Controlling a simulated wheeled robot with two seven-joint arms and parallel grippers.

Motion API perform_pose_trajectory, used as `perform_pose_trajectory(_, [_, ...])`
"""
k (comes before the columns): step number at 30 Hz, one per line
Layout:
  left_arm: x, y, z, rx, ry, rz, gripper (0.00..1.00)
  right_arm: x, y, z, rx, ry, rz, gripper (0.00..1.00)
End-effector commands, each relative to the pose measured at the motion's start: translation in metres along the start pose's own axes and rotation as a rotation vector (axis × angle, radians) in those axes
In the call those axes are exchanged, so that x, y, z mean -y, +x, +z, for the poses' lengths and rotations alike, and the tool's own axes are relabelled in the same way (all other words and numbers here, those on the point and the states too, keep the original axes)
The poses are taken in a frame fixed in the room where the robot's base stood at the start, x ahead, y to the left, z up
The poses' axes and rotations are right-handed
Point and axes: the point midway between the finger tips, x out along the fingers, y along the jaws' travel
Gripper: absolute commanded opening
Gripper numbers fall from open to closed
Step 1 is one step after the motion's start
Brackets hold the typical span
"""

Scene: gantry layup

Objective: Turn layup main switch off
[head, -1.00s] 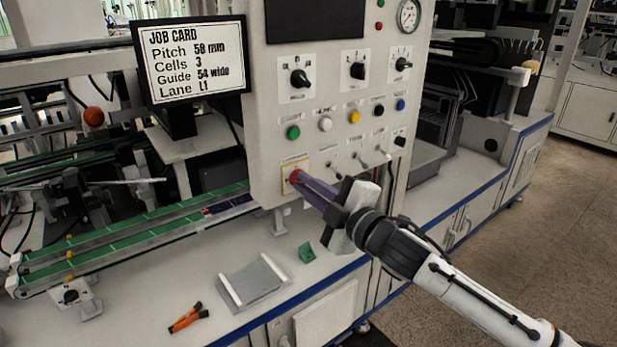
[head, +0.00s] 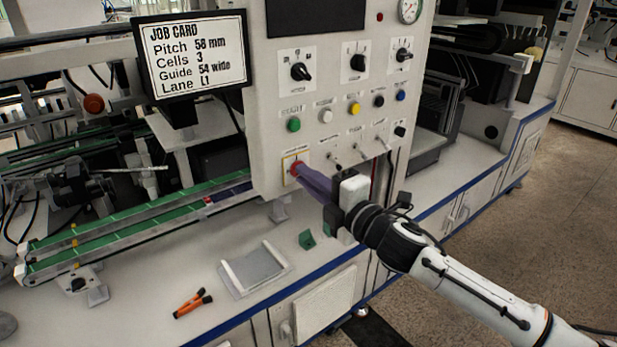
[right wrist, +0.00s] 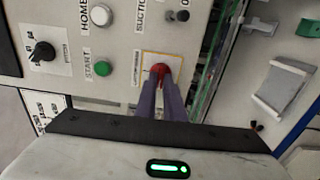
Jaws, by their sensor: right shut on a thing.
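The main switch is a red rotary knob (head: 295,169) on a yellow-edged plate, low on the left of the pale control panel (head: 270,110). My right gripper (head: 302,172) reaches it from the lower right, and its purple fingers are shut on the knob. In the right wrist view the red knob (right wrist: 158,70) sits between the two fingertips (right wrist: 159,78), which hide part of it. The fingers hide most of the knob's face, so I cannot tell which way it points. My left gripper is not in view.
A green start button (head: 293,125) and other buttons sit above the knob, with small toggles (head: 357,149) to its right. A job card screen (head: 192,57) stands at left. Green conveyor rails (head: 130,225), a grey tray (head: 255,270) and orange-handled pliers (head: 193,303) are on the bench.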

Motion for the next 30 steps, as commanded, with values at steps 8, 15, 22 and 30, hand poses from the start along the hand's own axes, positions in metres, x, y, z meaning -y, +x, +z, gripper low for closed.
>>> perform_pose_trajectory(8, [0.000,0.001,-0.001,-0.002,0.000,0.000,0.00,0.000,0.000,0.000,0.001,-0.006,-0.001,0.12])
perform_pose_trajectory(15, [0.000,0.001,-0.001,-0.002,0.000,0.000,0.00,0.000,0.000,0.000,0.001,-0.003,0.000,0.27])
perform_pose_trajectory(22, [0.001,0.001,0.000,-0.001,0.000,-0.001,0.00,0.001,-0.005,0.001,0.001,-0.002,-0.001,0.27])
perform_pose_trajectory(30, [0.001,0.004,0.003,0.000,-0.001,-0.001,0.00,0.002,-0.048,0.001,0.001,-0.002,-0.002,0.27])
